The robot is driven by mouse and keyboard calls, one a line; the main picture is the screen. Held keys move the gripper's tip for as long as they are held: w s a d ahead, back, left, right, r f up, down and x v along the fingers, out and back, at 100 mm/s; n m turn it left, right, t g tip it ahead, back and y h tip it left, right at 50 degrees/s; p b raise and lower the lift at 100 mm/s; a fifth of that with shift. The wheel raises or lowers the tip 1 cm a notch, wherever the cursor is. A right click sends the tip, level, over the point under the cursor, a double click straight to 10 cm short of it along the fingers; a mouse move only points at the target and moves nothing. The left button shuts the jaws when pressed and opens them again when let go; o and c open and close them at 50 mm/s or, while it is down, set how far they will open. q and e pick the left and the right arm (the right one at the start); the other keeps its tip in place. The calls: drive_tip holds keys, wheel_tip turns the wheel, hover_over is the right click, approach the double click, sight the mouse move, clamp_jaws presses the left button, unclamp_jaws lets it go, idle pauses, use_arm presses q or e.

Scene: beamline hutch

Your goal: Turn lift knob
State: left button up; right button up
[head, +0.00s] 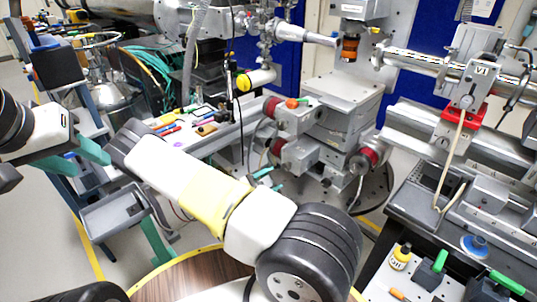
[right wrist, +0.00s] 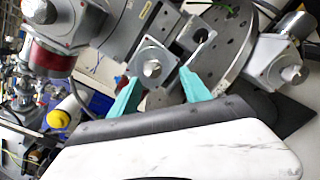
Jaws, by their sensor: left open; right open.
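The grey motor stage stack (head: 343,100) stands at the centre of the head view, with several grey motor units on its sides. In the right wrist view, a round silver knob (right wrist: 152,69) on a square grey housing lies ahead of my right gripper (right wrist: 160,92), seen between its teal fingertips. The fingers are open and appear apart from the knob. I cannot tell for sure that this is the lift knob. In the head view my right arm hides most of that gripper. My left gripper (head: 80,154) is open and empty at the far left.
A second silver knob (right wrist: 290,73) and a red-banded motor (right wrist: 50,58) flank the right gripper. A grey tray (head: 113,215) and a bench with coloured pens (head: 180,125) lie left of the stage. A rail assembly (head: 455,150) stands at right.

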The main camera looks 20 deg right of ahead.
sight(285, 168)
drive_tip(key=shift+n+t, duration=0.4)
drive_tip(key=shift+t, duration=0.2)
drive_tip(key=x, duration=0.8)
drive_tip(key=shift+w+r, duration=0.3)
drive_tip(key=shift+w, duration=0.05)
clamp_jaws()
